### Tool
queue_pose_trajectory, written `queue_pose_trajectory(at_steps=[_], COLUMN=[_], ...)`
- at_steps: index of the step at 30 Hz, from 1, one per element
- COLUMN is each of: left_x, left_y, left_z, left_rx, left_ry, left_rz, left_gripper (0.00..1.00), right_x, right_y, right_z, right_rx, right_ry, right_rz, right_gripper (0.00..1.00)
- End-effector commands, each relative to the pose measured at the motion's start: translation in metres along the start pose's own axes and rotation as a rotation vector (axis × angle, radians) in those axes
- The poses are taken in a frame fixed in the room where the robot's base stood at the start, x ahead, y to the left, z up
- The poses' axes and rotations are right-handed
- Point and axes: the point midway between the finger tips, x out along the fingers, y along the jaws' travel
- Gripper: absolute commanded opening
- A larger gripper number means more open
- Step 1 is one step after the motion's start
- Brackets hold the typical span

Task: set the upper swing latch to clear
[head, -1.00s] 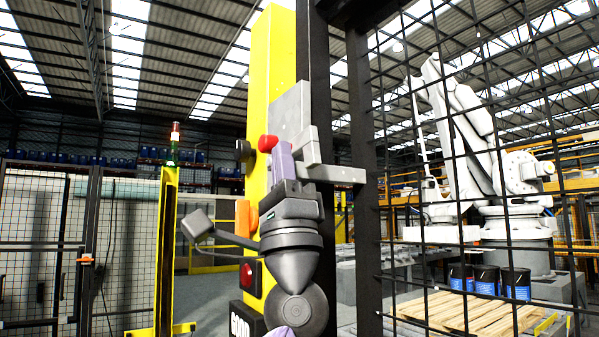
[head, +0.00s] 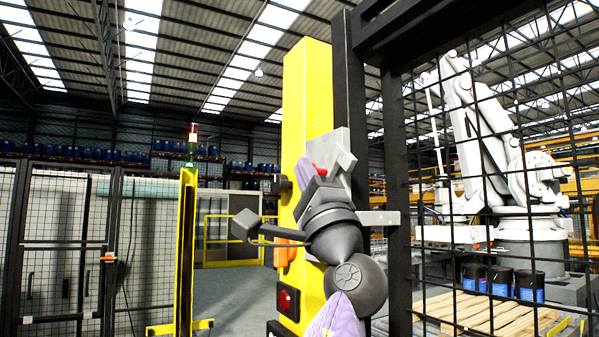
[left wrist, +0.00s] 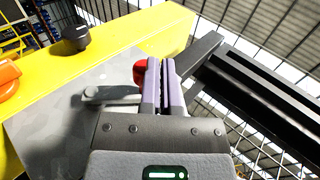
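The red knob (head: 320,170) of what looks like the upper swing latch is partly hidden behind my left fingers. It sits by a grey plate (head: 342,150) on the yellow post (head: 308,90). In the left wrist view the red knob (left wrist: 140,72) shows just left of my purple fingers, near a short grey arm (left wrist: 112,94). Whether they touch is unclear. A grey bar (head: 380,218) reaches from the post to the black frame. My left gripper (head: 307,172) has its fingers close together, with only a thin gap and nothing visible between them.
A black knob (head: 281,184), an orange handle (head: 284,254) and a red lamp (head: 287,301) are on the post. A black mesh fence (head: 405,130) stands to the right, with a white robot (head: 490,150) and blue-black pails (head: 502,281) behind it. Open floor (head: 232,290) lies left.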

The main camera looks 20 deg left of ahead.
Motion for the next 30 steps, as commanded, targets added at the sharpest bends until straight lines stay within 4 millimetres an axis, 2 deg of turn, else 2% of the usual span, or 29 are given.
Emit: queue_pose_trajectory(at_steps=[12, 30], left_x=[0.0059, 0.005], left_y=[-0.0056, -0.0028], left_z=[-0.0045, -0.0033], left_rx=[-0.004, -0.006], left_ry=[0.017, 0.017], left_rz=[-0.008, -0.008], left_gripper=[0.0, 0.0], right_x=[-0.0059, -0.0032], right_y=[0.0017, 0.0013], right_z=[0.0016, 0.0024], right_rx=[0.0, 0.001], right_ry=[-0.004, -0.005], right_rz=[0.003, 0.002], right_gripper=[0.59, 0.59])
